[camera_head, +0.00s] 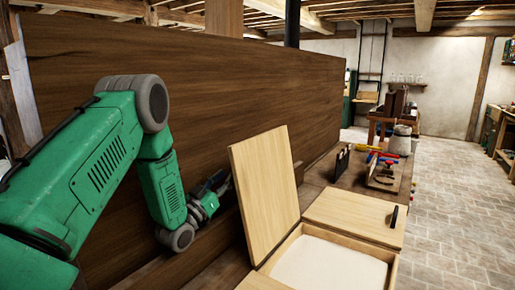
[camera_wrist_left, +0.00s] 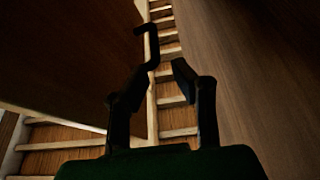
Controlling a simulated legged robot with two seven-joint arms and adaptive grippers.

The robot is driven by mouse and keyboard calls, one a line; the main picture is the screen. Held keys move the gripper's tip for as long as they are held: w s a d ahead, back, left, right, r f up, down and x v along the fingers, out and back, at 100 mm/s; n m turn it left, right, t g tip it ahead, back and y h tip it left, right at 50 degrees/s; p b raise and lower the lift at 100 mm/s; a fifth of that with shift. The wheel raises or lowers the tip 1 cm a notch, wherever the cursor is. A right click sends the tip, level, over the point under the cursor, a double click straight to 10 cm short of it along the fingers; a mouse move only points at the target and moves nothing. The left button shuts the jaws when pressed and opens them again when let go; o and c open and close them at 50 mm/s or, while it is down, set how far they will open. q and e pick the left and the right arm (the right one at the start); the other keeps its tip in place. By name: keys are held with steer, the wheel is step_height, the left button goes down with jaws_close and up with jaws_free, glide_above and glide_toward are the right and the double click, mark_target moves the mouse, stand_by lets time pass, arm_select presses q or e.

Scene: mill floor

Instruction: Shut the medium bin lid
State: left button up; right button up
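A pale wooden bin (camera_head: 388,258) stands at the front of the bench with white contents. Its lid (camera_head: 265,190) is raised, tilted back toward the left, with its inner face toward my head camera. My left gripper (camera_head: 222,186) is behind the raised lid, on its left side, partly hidden by it. In the left wrist view my gripper (camera_wrist_left: 163,70) has its two fingers apart with a gap between the tips. A dark panel (camera_wrist_left: 65,50), apparently the lid's outer face, is to the left, with a black hooked handle (camera_wrist_left: 149,42) just beyond the fingertips. My right gripper is not seen.
A tall dark wooden board (camera_head: 250,75) runs behind my left arm, close to it. A second, closed lid with a black handle (camera_head: 394,216) lies beyond the open bin. Tools (camera_head: 384,172) lie farther along the bench. Open floor lies to the right.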

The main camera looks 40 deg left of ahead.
arm_select(q)
steer(key=x, duration=0.8)
steer(key=d+x, duration=0.1)
steer(key=x, duration=0.3)
steer(key=shift+w+r+p, duration=0.3)
steer(key=shift+r+p, duration=0.1)
steer(key=shift+w+d+r, duration=0.2)
steer(key=shift+w+r, duration=0.05)
steer(key=shift+w, duration=0.25)
jaws_close()
